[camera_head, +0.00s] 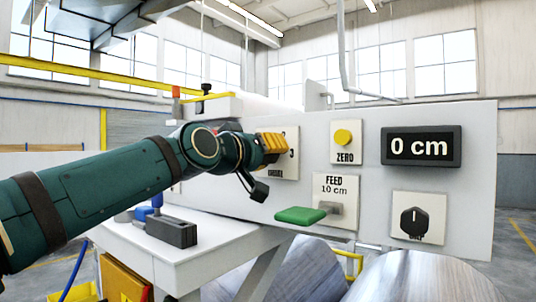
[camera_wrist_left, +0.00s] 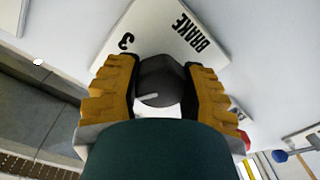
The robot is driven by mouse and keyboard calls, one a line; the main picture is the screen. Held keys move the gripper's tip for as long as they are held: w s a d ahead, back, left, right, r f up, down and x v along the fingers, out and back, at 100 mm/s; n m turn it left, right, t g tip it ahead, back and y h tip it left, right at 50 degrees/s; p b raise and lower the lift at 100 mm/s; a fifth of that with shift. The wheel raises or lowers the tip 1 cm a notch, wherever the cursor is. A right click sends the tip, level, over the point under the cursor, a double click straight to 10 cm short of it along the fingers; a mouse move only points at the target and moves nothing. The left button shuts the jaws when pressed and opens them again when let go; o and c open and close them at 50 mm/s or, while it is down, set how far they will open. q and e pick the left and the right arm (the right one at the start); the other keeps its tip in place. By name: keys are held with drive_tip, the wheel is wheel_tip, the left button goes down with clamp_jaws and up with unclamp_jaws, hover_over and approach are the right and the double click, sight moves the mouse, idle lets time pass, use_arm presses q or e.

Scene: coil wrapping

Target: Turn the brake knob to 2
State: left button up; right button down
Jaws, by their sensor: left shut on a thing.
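The brake knob (camera_wrist_left: 163,77) is a dark round knob with a white pointer line, on a white plate (camera_wrist_left: 160,27) marked BRAKE and 3. In the left wrist view the pointer line runs toward the lower left; the other numbers are hidden. My left gripper (camera_head: 272,146) is at this plate on the panel front, its yellow fingers shut on the knob from both sides. In the head view the gripper hides the knob and part of its plate (camera_head: 291,164). My right gripper is not in view.
To the right on the panel are a yellow ZERO button (camera_head: 343,137), a 0 cm display (camera_head: 421,147), a green FEED lever (camera_head: 300,215) sticking out, and a black dial (camera_head: 414,222). A white table (camera_head: 180,250) stands below left. Metal coils (camera_head: 420,278) lie below.

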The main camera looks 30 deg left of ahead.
use_arm(q)
drive_tip(key=o, duration=1.2)
drive_tip(key=shift+w, duration=0.1)
drive_tip(key=shift+o, duration=0.2)
drive_tip(key=s, duration=1.2)
drive_tip(key=shift+a+r, duration=0.2)
drive_tip(key=shift+a, duration=0.15)
